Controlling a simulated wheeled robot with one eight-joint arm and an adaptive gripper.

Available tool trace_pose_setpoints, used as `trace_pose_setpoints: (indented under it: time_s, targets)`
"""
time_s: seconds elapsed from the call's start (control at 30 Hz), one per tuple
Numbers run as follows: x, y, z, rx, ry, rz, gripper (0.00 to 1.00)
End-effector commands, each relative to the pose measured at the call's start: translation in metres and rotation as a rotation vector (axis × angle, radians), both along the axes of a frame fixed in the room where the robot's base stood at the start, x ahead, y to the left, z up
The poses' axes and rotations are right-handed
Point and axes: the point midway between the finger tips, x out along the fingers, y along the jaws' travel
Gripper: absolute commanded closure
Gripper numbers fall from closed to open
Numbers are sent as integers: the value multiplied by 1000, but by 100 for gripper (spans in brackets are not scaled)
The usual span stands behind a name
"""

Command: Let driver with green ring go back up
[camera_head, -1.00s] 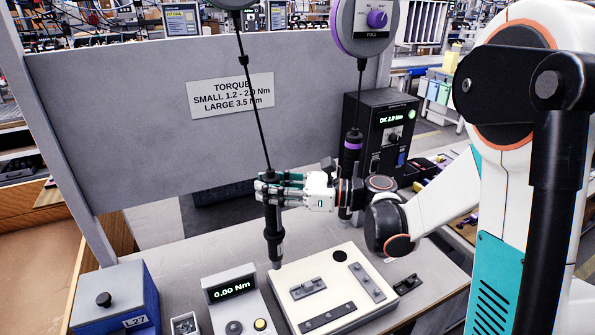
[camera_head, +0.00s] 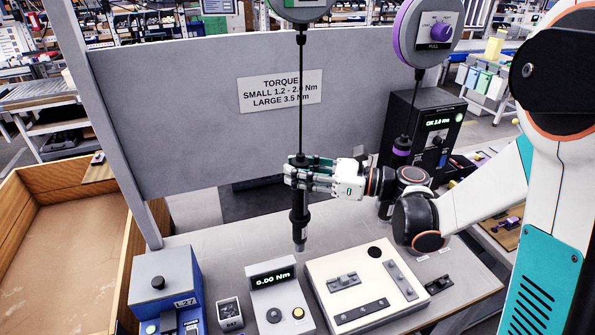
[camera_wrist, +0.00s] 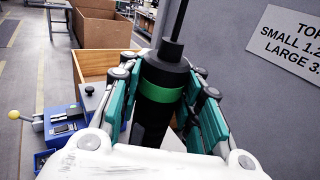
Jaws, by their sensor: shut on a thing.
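The driver with the green ring (camera_head: 299,215) is black and hangs upright from a cord under a balancer reel with a green mark (camera_head: 303,8). My gripper (camera_head: 300,178) is shut around its upper body. The wrist view shows the green ring (camera_wrist: 163,93) between the fingers (camera_wrist: 165,105). The driver's tip is above the bench, left of the white fixture plate (camera_head: 318,268). The fingers hide part of the driver's upper body in the head view.
A second driver with a purple ring (camera_head: 401,147) hangs behind my wrist under a purple reel (camera_head: 425,32). A torque tester (camera_head: 275,296), a blue box (camera_head: 160,275) and a black controller (camera_head: 427,125) stand on the bench. A grey panel (camera_head: 200,120) stands behind.

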Motion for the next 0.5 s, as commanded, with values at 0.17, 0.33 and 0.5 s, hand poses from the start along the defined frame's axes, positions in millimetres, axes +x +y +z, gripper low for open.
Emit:
trace_pose_setpoints:
  time_s: [0.17, 0.33, 0.5]
  targets:
    - [0, 0, 4, -1, 0, 0, 100]
    - [0, 0, 3, -1, 0, 0, 70]
    - [0, 0, 3, 0, 0, 0, 44]
